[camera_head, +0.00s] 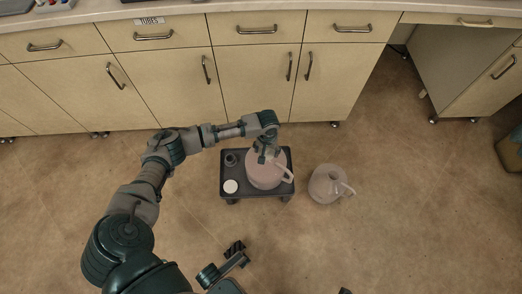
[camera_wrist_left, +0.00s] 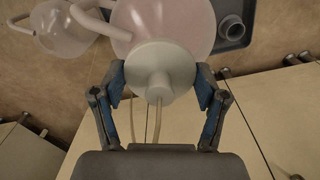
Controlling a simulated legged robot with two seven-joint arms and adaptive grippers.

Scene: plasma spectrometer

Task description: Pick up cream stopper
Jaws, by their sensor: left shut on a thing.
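The cream stopper (camera_wrist_left: 160,68) is a pale round disc with a narrower neck, seen between the fingers in the left wrist view. My left gripper (camera_wrist_left: 160,84) is shut on it, one finger at each side. Thin pale tubes run from the stopper toward the palm. Behind it is a large pinkish jug (camera_wrist_left: 192,22), also in the head view (camera_head: 265,172), standing on a small dark stand (camera_head: 250,194). I cannot tell whether the stopper is seated in the jug's mouth. In the head view my left gripper (camera_head: 266,156) is over the jug and hides the stopper.
A second pale jug (camera_head: 325,184) stands on the floor right of the stand. A white disc (camera_head: 230,186) and a dark cup (camera_head: 232,158) sit on the stand's left side. Wooden cabinets (camera_head: 255,82) line the back.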

